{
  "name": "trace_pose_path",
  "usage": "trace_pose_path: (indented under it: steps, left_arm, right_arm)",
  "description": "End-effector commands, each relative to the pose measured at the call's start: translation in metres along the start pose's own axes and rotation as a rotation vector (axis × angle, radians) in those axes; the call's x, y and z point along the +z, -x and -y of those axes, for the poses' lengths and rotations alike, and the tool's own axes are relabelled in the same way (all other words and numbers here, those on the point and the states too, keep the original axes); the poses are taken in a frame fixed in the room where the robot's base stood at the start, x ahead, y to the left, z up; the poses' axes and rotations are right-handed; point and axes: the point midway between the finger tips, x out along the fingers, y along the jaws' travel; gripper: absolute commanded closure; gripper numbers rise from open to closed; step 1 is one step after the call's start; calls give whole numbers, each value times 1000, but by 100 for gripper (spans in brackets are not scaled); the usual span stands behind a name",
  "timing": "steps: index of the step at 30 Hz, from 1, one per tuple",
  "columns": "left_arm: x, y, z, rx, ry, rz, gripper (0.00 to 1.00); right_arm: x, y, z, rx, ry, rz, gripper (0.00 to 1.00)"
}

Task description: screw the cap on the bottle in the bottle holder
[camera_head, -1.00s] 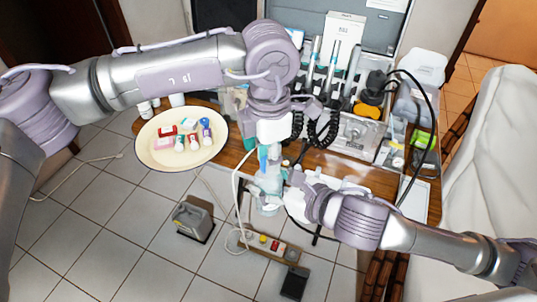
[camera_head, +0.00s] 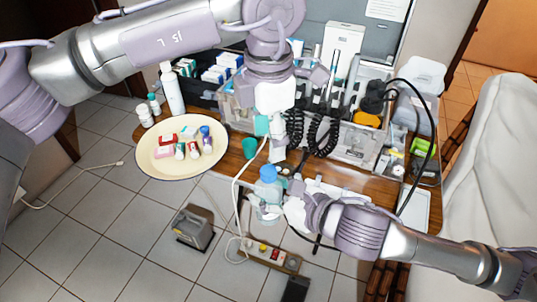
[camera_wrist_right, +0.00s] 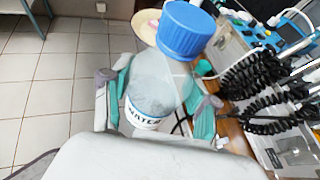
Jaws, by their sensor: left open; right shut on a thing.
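The clear bottle (camera_wrist_right: 152,85) with a "WATER" label is between the teal-padded fingers of my right gripper (camera_wrist_right: 160,108), which is shut on it. The blue cap (camera_wrist_right: 185,30) sits at the bottle's top in the right wrist view; I cannot tell how tight it is. In the head view the cap (camera_head: 268,173) shows above the right gripper (camera_head: 272,204). My left gripper (camera_head: 268,138) is open and empty, above and apart from the cap. I cannot make out the bottle holder clearly.
A cream oval tray (camera_head: 150,166) with small bottles and boxes is at the left. A clear case (camera_head: 350,145) with dental handpieces and coiled black cords stands behind. A white cable (camera_head: 237,195) hangs by the grippers. A power strip (camera_head: 272,256) lies on the floor.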

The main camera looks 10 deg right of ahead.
Motion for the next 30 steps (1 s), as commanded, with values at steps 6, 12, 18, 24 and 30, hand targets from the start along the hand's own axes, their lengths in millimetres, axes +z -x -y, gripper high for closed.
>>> trace_pose_path:
  steps: [6, 12, 18, 24, 30]
  left_arm:
    - [0, 34, 0, 0, 2, -1, 40]
    - [0, 44, 0, -1, 1, 0, 40]
    - [0, 44, 0, -1, 1, 0, 40]
    - [0, 44, 0, -1, 1, -1, 40]
    - [1, 42, 0, -8, 1, 3, 40]
  right_arm:
    - [1, 0, 0, 0, 1, 2, 100]
    - [1, 0, 0, 0, 1, 2, 100]
    - [1, 0, 0, 0, 1, 2, 100]
    - [1, 0, 0, 0, 1, 2, 100]
    - [1, 0, 0, 0, 1, 2, 100]
